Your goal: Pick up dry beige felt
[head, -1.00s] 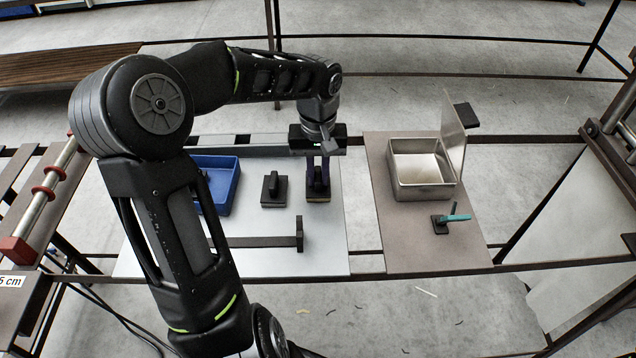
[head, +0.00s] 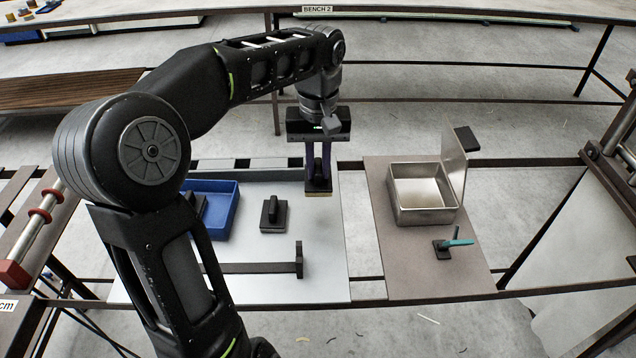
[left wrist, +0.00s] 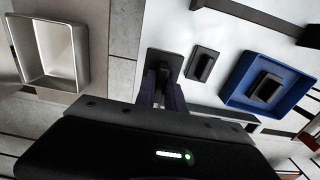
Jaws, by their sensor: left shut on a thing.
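My left gripper (head: 318,172) is shut on the handle of a dark block with a beige felt underside (head: 318,194). The felt shows as a thin beige strip along the block's bottom edge. The block hangs level above the white board, near its right side. In the left wrist view the held block (left wrist: 165,62) shows between my fingers, with its felt face hidden. My right gripper is not in view.
A second dark handled block (head: 273,213) stands on the white board (head: 250,283). A blue tray (head: 225,212) left of it holds another dark block (left wrist: 267,88). An open metal box (head: 425,212) and a teal-handled tool (head: 456,243) sit on the brown board to the right.

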